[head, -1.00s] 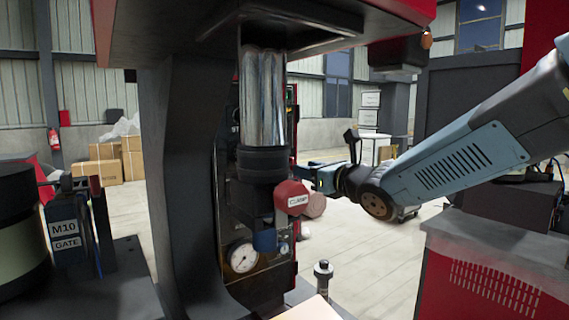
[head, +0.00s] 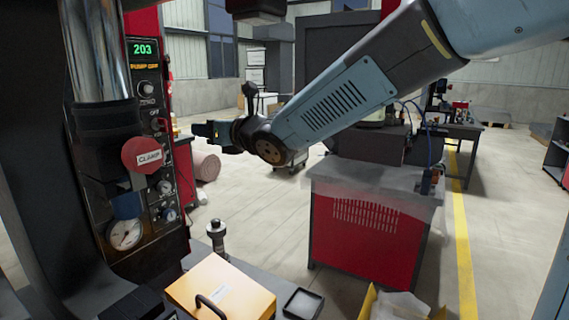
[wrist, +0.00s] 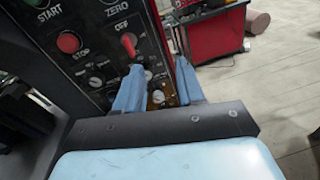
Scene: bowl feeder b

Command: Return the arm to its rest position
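My arm (head: 340,100) reaches in from the upper right of the head view, sloping down to the left. My gripper (head: 200,130) is at its left end, in the air to the right of the machine's control panel (head: 150,120) and red CLAMP knob (head: 143,155). In the wrist view my gripper (wrist: 160,88) shows two blue fingers standing apart with nothing between them. Behind them is a dark panel (wrist: 85,60) with a red STOP button (wrist: 69,42) and a red-handled switch (wrist: 129,43). The gap between fingers and panel is hard to tell.
A yellow box (head: 240,280) with a black handle and a small black tray (head: 303,303) sit at the bottom. A post (head: 217,235) stands behind them. A red cabinet (head: 360,240) stands to the right under the arm. Open floor lies between.

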